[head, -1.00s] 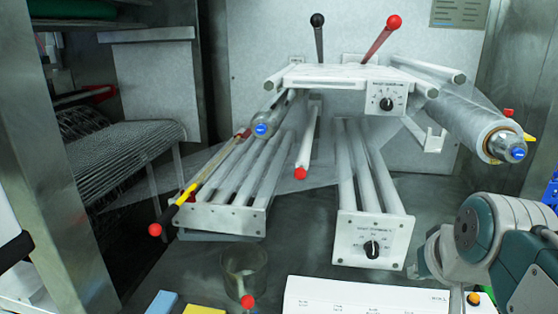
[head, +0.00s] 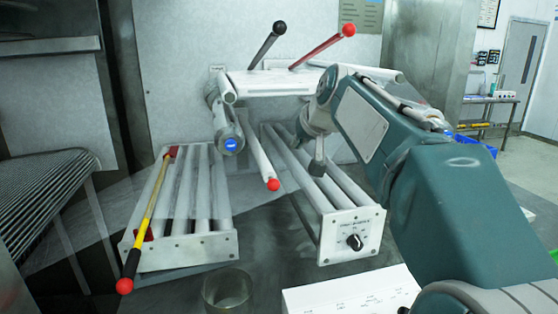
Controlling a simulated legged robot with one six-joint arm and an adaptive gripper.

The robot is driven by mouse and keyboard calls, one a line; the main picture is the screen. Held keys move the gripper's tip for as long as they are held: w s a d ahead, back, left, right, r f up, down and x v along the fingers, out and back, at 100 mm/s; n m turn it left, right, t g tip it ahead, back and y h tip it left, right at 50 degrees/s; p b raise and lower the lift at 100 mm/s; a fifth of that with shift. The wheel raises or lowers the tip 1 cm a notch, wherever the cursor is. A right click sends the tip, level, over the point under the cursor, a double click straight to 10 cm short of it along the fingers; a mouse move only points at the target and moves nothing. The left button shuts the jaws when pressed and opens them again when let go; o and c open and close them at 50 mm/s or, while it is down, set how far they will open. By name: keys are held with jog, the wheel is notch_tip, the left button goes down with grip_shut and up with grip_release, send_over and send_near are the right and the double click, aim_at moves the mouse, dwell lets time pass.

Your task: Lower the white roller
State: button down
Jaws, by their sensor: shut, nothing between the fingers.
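A white roller (head: 255,155) with a red ball end (head: 273,184) slopes from under the upper white roller frame (head: 262,83) toward me, between the two lower roller racks. My gripper (head: 317,168) is shut and empty, pointing down. In the picture it is to the right of the red ball, in front of the right lower rack (head: 350,235). They look apart, but I cannot judge the depth gap. A black-knobbed lever (head: 266,45) and a red-knobbed lever (head: 322,45) rise behind the upper frame. My arm hides the frame's right side.
A silver roller with a blue cap (head: 232,145) lies left of the white roller. A yellow-black rod with a red ball (head: 145,215) rests on the left rack (head: 185,250). A clear cup (head: 228,290) and a white panel (head: 345,292) are in front.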

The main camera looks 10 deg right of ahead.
send_over(277, 183)
jog(key=f, duration=0.6)
jog(key=shift+d+f, duration=0.2)
jog(key=shift+f, duration=0.1)
notch_tip(277, 183, down, 3)
jog(key=shift+a, duration=0.1)
jog(key=shift+f, duration=0.25)
jog(key=shift+a+f, duration=0.1)
